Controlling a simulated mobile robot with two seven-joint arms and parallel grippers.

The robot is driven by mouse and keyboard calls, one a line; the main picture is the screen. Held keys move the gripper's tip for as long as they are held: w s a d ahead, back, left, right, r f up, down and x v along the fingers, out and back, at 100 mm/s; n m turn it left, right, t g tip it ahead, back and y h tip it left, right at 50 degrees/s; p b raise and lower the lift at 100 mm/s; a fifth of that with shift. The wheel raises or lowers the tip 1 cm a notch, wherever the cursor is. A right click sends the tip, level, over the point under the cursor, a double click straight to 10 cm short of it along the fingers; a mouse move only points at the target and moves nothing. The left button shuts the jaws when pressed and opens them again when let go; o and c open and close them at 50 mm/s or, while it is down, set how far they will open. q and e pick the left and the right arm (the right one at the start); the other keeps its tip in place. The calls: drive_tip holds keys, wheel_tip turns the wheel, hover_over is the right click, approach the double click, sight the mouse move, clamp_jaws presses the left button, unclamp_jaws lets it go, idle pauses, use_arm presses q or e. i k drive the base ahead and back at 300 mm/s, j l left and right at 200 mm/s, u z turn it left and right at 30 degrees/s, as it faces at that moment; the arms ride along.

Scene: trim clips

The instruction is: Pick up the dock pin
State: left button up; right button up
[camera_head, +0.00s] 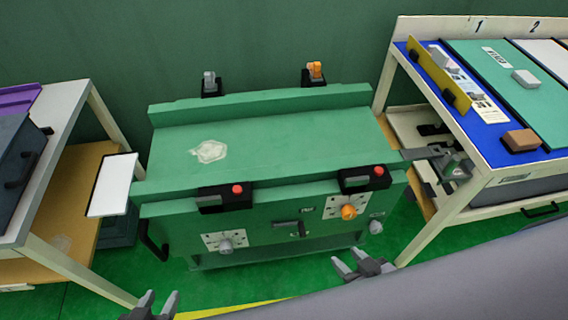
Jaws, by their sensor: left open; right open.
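A green cart (270,145) stands in the middle. On its front face are a round orange knob on a white plate (348,211), a grey knob on a white plate (226,246) and a dark grey lever-like part (290,227) between them. I cannot tell for sure which part is the dock pin. My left gripper (150,304) is open and empty at the bottom left, its lower part cut off by the frame. My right gripper (360,262) is open and empty, in front of the cart's lower right side. Neither visibly touches anything.
Black blocks with red buttons (237,189) sit on the cart's front edge. A grey clip (209,82) and an orange clip (315,70) stand at its back. A white-framed bench (62,105) is at left, a blue-topped workbench (480,135) at right. Green floor shows before the cart.

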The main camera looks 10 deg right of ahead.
sight(456, 160)
drive_tip(key=l+z, duration=0.15)
drive_tip(key=l, duration=0.3)
drive_tip(key=j+z, duration=0.35)
drive_tip(key=j, duration=0.15)
drive_tip(key=i+l, duration=0.1)
drive_tip(key=l, duration=0.5)
drive_tip(key=l+z, duration=0.1)
drive_tip(key=l, duration=0.5)
drive_tip(key=i+l, duration=0.15)
drive_tip(key=l, duration=0.4)
drive_tip(key=i+l, duration=0.1)
drive_tip(key=l, duration=0.5)
drive_tip(key=z, duration=0.05)
